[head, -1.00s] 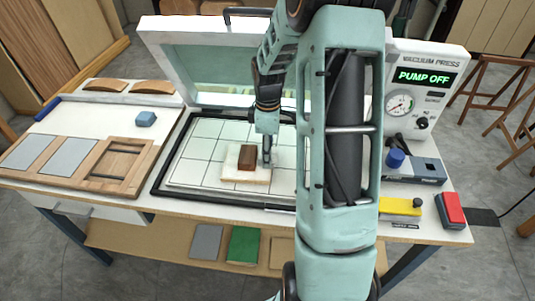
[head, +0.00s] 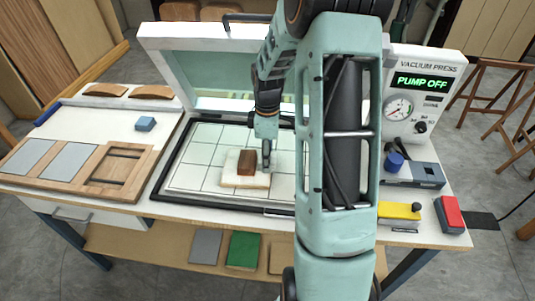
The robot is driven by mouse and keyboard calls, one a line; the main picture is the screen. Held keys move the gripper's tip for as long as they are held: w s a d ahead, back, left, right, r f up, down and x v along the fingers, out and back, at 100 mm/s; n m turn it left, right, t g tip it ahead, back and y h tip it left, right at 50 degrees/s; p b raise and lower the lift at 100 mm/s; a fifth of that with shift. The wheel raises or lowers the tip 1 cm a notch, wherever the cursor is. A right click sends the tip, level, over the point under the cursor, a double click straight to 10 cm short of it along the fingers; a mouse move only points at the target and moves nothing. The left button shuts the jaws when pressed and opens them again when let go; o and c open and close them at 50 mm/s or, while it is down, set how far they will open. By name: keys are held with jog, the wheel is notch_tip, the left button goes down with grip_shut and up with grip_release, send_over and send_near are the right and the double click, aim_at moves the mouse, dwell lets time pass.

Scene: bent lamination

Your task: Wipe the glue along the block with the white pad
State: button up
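A brown block (head: 246,161) sits on a pale, cream-coloured slab (head: 232,181) on the white gridded bed (head: 190,175) of the press. My gripper (head: 266,166) points down at the right side of the block, over the slab's right part. My arm hides much of the area to its right. The fingers are too small to tell whether they are open or shut, or whether a white pad is between them. I cannot make out a separate white pad or any glue.
The open press lid (head: 160,60) stands behind the bed. The control box (head: 428,90) reads PUMP OFF. A wooden frame (head: 112,172), grey sheets and a small blue block (head: 145,124) lie at left. A yellow tool (head: 400,211) and red block (head: 449,214) lie at right.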

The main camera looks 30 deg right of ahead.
jog(key=shift+s+a+r, duration=0.1)
jog(key=shift+s+a, duration=0.4)
jog(key=shift+s, duration=0.25)
jog(key=shift+s, duration=0.15)
jog(key=shift+s+a, duration=0.4)
jog(key=shift+s, duration=0.15)
jog(key=shift+s+d+r+p, duration=0.2)
jog(key=shift+d+r+p, duration=0.15)
jog(key=shift+r+p, duration=0.45)
jog(key=shift+s+d+r+p, duration=0.2)
jog(key=shift+d+r+p, duration=0.1)
jog(key=shift+r+p, duration=0.45)
notch_tip(320, 180, up, 7)
jog(key=p, duration=0.5)
jog(key=shift+f, duration=0.15)
jog(key=shift+a, duration=0.1)
